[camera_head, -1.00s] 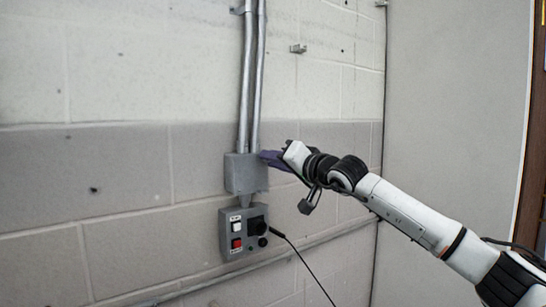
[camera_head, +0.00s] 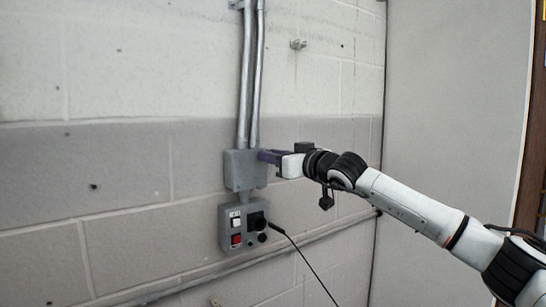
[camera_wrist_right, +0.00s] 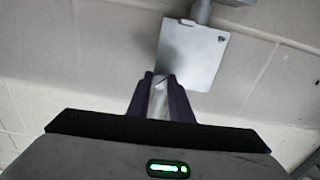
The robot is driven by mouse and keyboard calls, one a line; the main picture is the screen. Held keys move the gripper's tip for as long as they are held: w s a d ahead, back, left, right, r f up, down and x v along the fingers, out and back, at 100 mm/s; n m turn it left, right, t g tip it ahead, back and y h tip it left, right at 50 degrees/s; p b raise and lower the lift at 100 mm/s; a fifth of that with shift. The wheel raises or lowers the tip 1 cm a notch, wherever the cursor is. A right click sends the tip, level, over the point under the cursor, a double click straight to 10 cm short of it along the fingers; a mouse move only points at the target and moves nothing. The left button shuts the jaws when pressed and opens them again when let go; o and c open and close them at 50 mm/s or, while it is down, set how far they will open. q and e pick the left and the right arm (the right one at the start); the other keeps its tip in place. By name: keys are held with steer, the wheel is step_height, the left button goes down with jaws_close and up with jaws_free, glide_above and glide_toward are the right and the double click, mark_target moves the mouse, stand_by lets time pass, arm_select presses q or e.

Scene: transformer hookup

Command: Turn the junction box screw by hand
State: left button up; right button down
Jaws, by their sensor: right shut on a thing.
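The grey junction box (camera_head: 238,172) is fixed to the wall under two metal conduits. It also shows in the right wrist view (camera_wrist_right: 192,55), with a small dark mark at a corner of its face. My right gripper (camera_head: 264,156) comes from the right, and its purple fingertips are at the box's right-hand edge. In the right wrist view the fingers (camera_wrist_right: 160,80) are close together at the box's near edge. My left gripper is not in view.
A grey control box (camera_head: 243,229) with white and red buttons and a black knob hangs just below. A black cable (camera_head: 305,262) runs from it to the lower right. Conduits (camera_head: 249,80) rise above the junction box. The wall to the left is clear.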

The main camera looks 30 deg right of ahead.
stand_by(0.4)
steer(key=c, duration=1.6)
jaws_free()
steer(key=shift+f, duration=0.1)
steer(key=s+b, duration=0.1)
steer(key=s, duration=0.2)
steer(key=s+d+b, duration=0.1)
steer(key=s, duration=0.2)
steer(key=s+b, duration=0.1)
steer(key=s, duration=0.3)
steer(key=shift+d, duration=0.2)
steer(key=shift+b, duration=0.3)
